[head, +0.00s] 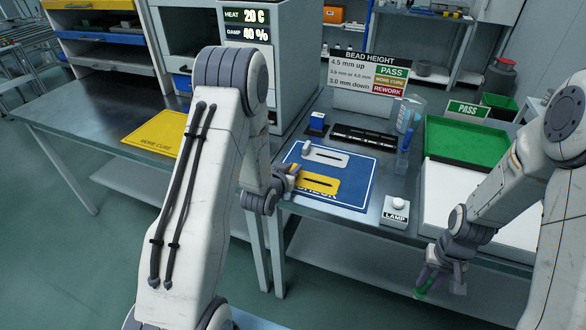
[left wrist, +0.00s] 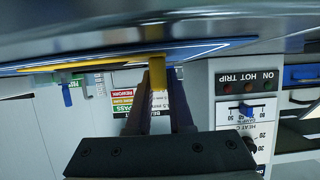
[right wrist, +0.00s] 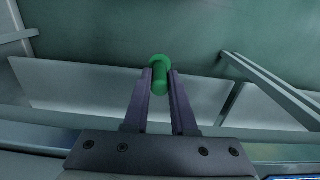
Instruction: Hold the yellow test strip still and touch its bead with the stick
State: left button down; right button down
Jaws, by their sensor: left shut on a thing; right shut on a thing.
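The yellow test strip (head: 327,186) lies on the blue mat (head: 350,166), with a dark line along its middle; I cannot make out the bead's height. My left gripper (head: 291,174) is at the strip's left end. In the left wrist view, my left gripper (left wrist: 159,95) is shut on the strip's yellow end tab (left wrist: 157,66). My right gripper (head: 441,281) hangs low in front of the table at the right. It is shut on a green stick (right wrist: 160,72), whose rounded end shows between the fingers in the right wrist view.
A pale strip (head: 327,156) lies behind the yellow one. The lamp button box (head: 395,211) stands right of the mat. A black rack (head: 363,136), a blue-capped block (head: 318,122) and a clear cup (head: 408,115) stand behind. A green tray (head: 466,146) is at right.

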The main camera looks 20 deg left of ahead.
jog(key=shift+a, duration=0.1)
dwell(0.3)
jog(key=w+a+r+n+y, duration=0.1)
jog(key=a+r+n, duration=0.25)
jog(key=a, duration=0.35)
jog(key=w+a+r+n+t+y, duration=0.1)
jog(key=a+r+n+y, duration=0.1)
jog(key=a+r, duration=0.45)
jog(key=w+a+r+n+y, duration=0.1)
jog(key=a+r+n, duration=0.2)
jog(key=a, duration=0.6)
jog(key=w+a+r+m+t, duration=0.55)
jog(key=w+r+m, duration=0.25)
jog(key=w, duration=0.3)
jog(key=shift+m+g+h, duration=0.25)
jog(key=shift+h, duration=0.15)
jog(key=shift+s+a+f, duration=0.15)
jog(key=shift+f, duration=1.45)
jog(key=shift+s+a+f, duration=0.1)
jog(key=shift+a+f, duration=0.05)
jog(key=shift+f, duration=1.4)
jog(key=shift+f, duration=0.8)
notch_tip(320, 180, up, 7)
jog(key=shift+r, duration=0.1)
